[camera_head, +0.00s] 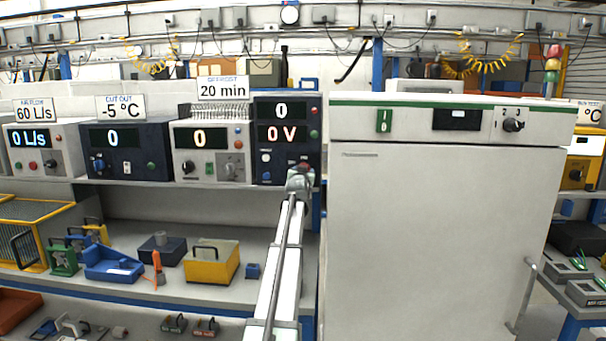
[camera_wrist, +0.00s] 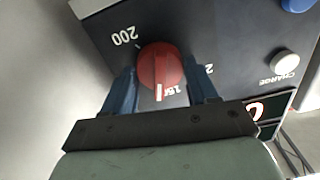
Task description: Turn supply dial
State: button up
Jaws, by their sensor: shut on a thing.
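The supply dial (camera_wrist: 160,62) is a red round knob on a dark panel in the wrist view. Its white pointer line faces the bottom of that picture, beside a partly hidden label that starts with "15". A "200" label is at its upper left. My gripper (camera_wrist: 161,72) has its two blue fingers on either side of the dial and is shut on it. In the head view my gripper (camera_head: 300,180) is at the lower right of the dark supply unit (camera_head: 262,160), whose displays read "0" and "0 V". It hides most of the dial there.
A pale button (camera_wrist: 285,63) marked CHARGE and a blue button (camera_wrist: 297,4) are on the same panel. A large white cabinet (camera_head: 440,220) stands close on the right. Other units (camera_head: 125,150) line the shelf to the left, above a bench with a yellow box (camera_head: 212,265).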

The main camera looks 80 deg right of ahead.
jog(key=shift+c, duration=0.4)
jog(key=shift+n, duration=2)
jog(key=o, duration=1.1)
jog(key=shift+c, duration=0.2)
jog(key=shift+a, duration=0.2)
jog(key=a, duration=1.3)
jog(key=shift+a, duration=0.25)
